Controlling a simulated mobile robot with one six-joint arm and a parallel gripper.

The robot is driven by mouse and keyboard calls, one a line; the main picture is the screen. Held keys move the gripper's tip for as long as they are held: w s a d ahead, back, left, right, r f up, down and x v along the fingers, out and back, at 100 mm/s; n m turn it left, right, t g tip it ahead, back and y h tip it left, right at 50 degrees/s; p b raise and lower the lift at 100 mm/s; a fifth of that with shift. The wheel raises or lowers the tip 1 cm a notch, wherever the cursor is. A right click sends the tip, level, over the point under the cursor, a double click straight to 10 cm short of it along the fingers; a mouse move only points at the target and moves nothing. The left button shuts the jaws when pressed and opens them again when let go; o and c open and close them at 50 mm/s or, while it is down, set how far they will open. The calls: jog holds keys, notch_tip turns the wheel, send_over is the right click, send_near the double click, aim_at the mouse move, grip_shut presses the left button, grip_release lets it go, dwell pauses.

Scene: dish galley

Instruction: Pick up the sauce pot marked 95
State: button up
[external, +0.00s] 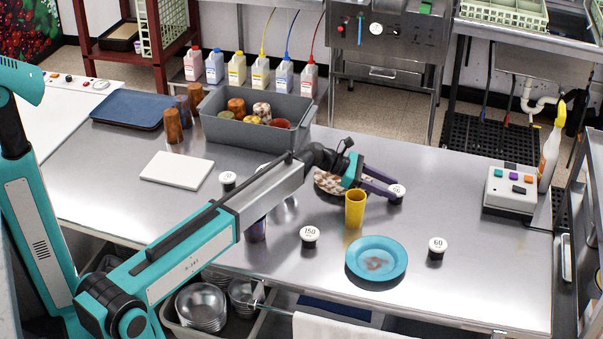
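Several small sauce pots with white marked tops and dark sides stand on the steel table. One pot (310,236) reads 150, and one pot (437,247) at the right reads 60. Another pot (228,180) stands by the white board, its mark too small to read. A further pot (397,192) is at the tips of my gripper (388,188), its mark not legible. The purple fingers are apart and reach to this pot, low near the table. I cannot tell whether they grip it. My arm partly hides another white top (263,167). No mark 95 is readable.
A yellow cup (355,208) stands just in front of my gripper, with a patterned bowl (328,184) behind it. A blue plate (376,259) lies nearer the front edge. A grey bin (255,118) of cups stands behind. The table's right part is mostly clear.

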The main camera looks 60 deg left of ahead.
jog(key=c, duration=0.4)
jog(key=shift+r, duration=0.1)
notch_tip(320, 180, up, 10)
jog(key=b, duration=0.1)
jog(key=shift+b, duration=0.35)
dwell(0.6)
